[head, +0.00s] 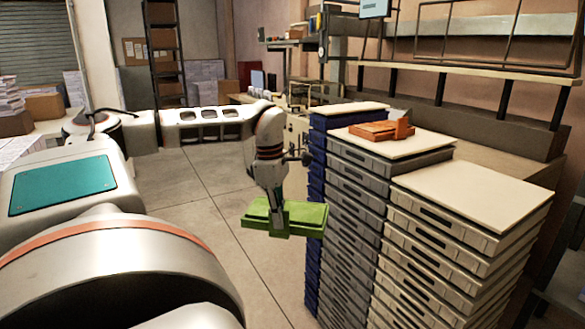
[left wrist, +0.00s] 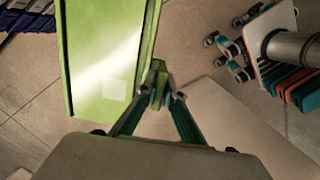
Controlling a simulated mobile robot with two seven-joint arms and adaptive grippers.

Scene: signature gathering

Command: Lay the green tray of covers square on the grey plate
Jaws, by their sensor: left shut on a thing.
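The green tray (head: 305,214) hangs in the air in the head view, left of the tall stacks and over open floor. My left gripper (head: 279,222) points down and is shut on its near side. In the left wrist view the gripper (left wrist: 160,88) pinches a green tab at the edge of the tray (left wrist: 100,55). A paler square shows on the tray's bright surface; I cannot make out separate covers. Pale flat plates top the stacks, a bare one (head: 470,195) on the right stack; I cannot tell which is the grey plate. My right gripper is not in view.
An orange tray (head: 382,130) lies on the pale top of the middle grey stack (head: 355,185). A blue stack (head: 316,150) stands behind it. The right stack (head: 440,250) is lower. A shelf with rails runs behind. Floor (head: 200,190) left of the stacks is clear.

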